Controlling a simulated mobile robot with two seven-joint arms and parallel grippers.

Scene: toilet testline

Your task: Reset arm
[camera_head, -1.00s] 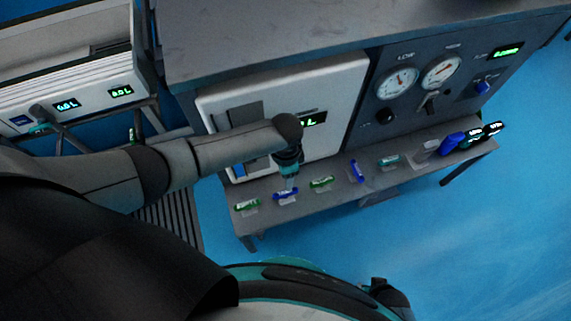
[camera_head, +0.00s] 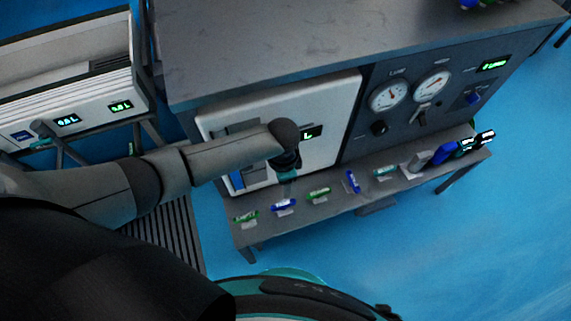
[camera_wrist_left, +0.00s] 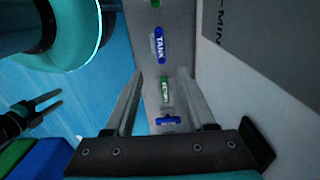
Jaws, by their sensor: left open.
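My left arm comes in from the left in the head view and ends in my left gripper (camera_head: 287,180), which points down in front of the white panel (camera_head: 338,120). It is above the shelf, near a blue tag (camera_head: 283,205). In the left wrist view the two fingers of my left gripper (camera_wrist_left: 160,76) stand wide apart with nothing between them touching. Beyond them are a blue tag lettered TANK (camera_wrist_left: 159,45) and a green tag (camera_wrist_left: 165,90). A black two-pronged gripper, apparently my right gripper (camera_wrist_left: 58,99), shows at the left with its prongs apart.
The grey shelf (camera_head: 300,222) carries several green and blue tags and a blue object (camera_head: 445,153) at its right. Above it is a control panel with two gauges (camera_head: 390,97). Another white unit (camera_head: 95,90) stands at the left. Blue floor (camera_head: 450,250) is clear at the right.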

